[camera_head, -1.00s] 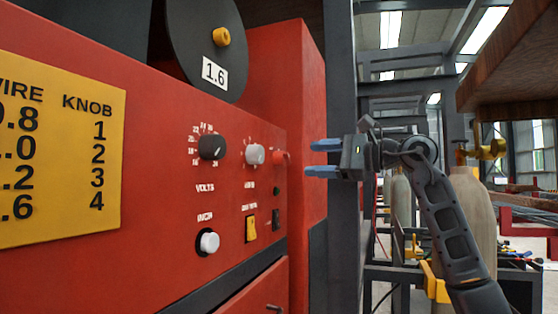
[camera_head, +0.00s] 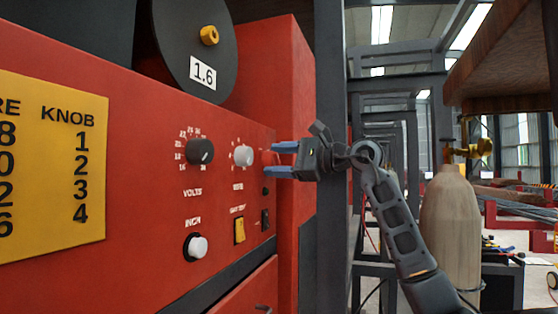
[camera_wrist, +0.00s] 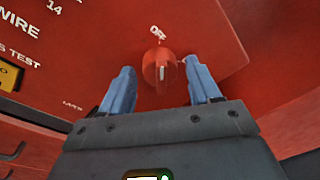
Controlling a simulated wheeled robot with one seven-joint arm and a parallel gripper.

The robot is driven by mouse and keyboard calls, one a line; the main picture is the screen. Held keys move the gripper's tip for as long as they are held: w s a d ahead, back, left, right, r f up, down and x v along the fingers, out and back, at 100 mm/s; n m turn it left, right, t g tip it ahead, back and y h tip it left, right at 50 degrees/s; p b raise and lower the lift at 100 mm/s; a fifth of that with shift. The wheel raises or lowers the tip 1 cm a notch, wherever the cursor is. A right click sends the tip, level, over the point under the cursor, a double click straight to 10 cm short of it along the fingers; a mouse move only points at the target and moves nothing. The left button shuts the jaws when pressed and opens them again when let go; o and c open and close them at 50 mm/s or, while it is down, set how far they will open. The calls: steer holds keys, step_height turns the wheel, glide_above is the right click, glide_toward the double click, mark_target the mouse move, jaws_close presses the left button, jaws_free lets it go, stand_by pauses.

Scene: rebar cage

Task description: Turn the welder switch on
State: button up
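The welder (camera_head: 140,120) is a red cabinet with a control panel filling the left of the head view. Its switch, a round red rotary knob (camera_wrist: 160,68) with a pale pointer mark, shows in the wrist view below the small label "OFF". My gripper (camera_head: 284,160) has two blue fingers and is open and empty at the right end of the panel. In the wrist view, my gripper (camera_wrist: 158,90) has one finger on each side of the knob, with gaps; I cannot tell whether they touch it. In the head view the knob is mostly hidden by the fingers.
The panel also has a black volts knob (camera_head: 200,151), a grey knob (camera_head: 244,156), a white inch button (camera_head: 196,247) and a yellow rocker (camera_head: 239,230). A grey post (camera_head: 330,235) stands behind my gripper. A gas cylinder (camera_head: 452,225) stands to the right.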

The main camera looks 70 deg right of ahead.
steer(key=c, duration=0.9)
steer(key=shift+c, duration=0.2)
steer(key=shift+m, duration=0.5)
steer(key=shift+r+m+g+y+p, duration=0.1)
steer(key=shift+m+g+y+p, duration=0.25)
steer(key=shift+m+p, duration=2.45)
steer(key=shift+r+m+g+y+p, duration=0.1)
steer(key=shift+m+g+y+p, duration=0.25)
steer(key=shift+m, duration=4.75)
steer(key=shift+f, duration=0.1)
steer(key=o, duration=1.1)
steer(key=shift+c, duration=0.2)
